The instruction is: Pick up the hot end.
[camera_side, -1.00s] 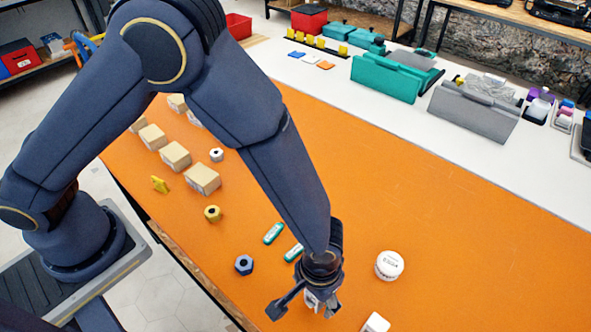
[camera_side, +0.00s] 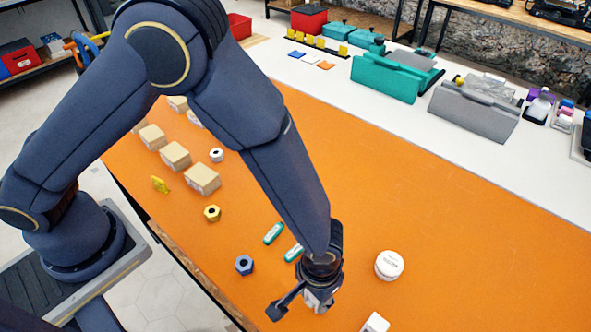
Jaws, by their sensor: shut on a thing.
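My gripper (camera_side: 300,302) points down over the near part of the orange mat, at the bottom middle of the side view. It is shut on a small pale grey thing (camera_side: 318,301), which I take to be the hot end. Its shape is mostly hidden by the gripper's fingers and wrist. I cannot tell whether it still touches the mat.
A white round tub (camera_side: 389,265) and a white block (camera_side: 375,323) are to the right. Green pieces (camera_side: 273,233), a blue nut-like part (camera_side: 244,264) and a yellow one (camera_side: 212,213) lie left. Cardboard boxes (camera_side: 203,180) stand farther back. The mat (camera_side: 470,260) is clear at right.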

